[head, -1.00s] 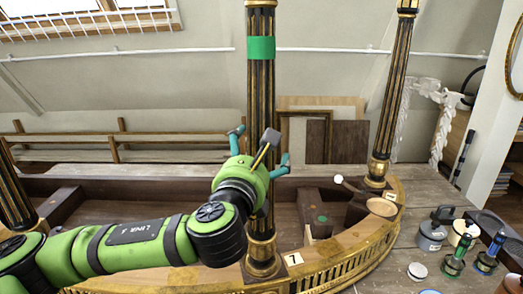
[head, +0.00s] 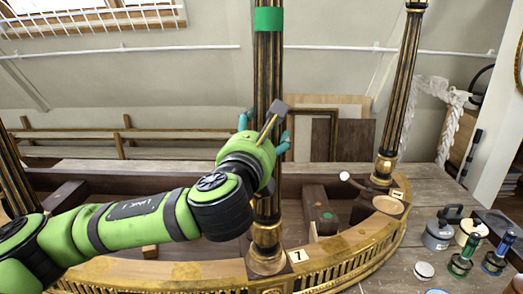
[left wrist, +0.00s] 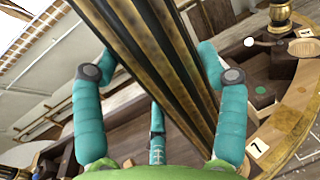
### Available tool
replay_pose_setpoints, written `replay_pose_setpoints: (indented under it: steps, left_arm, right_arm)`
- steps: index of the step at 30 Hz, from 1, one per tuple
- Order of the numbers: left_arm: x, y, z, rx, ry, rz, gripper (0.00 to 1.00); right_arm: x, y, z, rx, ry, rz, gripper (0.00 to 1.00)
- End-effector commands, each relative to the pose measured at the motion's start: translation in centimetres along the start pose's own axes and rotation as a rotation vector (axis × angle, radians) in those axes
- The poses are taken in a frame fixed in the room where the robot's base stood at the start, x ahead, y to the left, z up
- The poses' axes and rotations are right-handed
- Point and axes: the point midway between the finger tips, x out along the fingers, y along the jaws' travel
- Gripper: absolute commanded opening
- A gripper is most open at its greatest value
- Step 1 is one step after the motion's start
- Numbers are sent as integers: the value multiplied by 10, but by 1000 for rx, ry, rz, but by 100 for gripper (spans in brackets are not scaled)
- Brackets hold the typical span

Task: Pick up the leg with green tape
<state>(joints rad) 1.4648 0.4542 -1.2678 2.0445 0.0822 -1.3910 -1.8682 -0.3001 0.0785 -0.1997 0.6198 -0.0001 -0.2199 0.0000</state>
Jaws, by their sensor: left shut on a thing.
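The leg with green tape is a dark fluted column with gold lines (head: 268,70), upright above the console's front corner, its green tape band (head: 268,19) near the top of the head view. My left gripper (head: 266,122) is shut on its shaft well below the tape. In the left wrist view the teal fingers flank the dark shaft (left wrist: 155,60). The leg's gold foot (head: 266,236) is just above the gold corner block beside the label 7; I cannot tell whether they touch. My right gripper is not in view.
The curved gilt console frame (head: 345,243) lies on the workbench. A second fluted leg (head: 405,80) stands at the right and another (head: 15,185) at the left. Tins and green and blue bottles (head: 462,256) stand on the bench at right.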

Motion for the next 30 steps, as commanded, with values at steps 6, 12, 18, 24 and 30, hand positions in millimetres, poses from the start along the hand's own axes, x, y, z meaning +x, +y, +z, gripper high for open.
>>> replay_pose_setpoints:
  steps: [6,12,18,24,30]
  left_arm:
    - [-21,-12,27,-4,-15,-7,34]
    - [-54,-30,50,-3,-16,-6,34]
    - [-83,-46,70,-3,-12,-4,34]
    - [-98,-53,81,-4,-9,-1,34]
    - [-103,-56,85,-4,-8,0,34]
  right_arm:
    - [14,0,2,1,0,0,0]
    - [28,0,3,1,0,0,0]
    - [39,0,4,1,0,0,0]
    - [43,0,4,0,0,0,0]
    - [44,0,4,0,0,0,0]
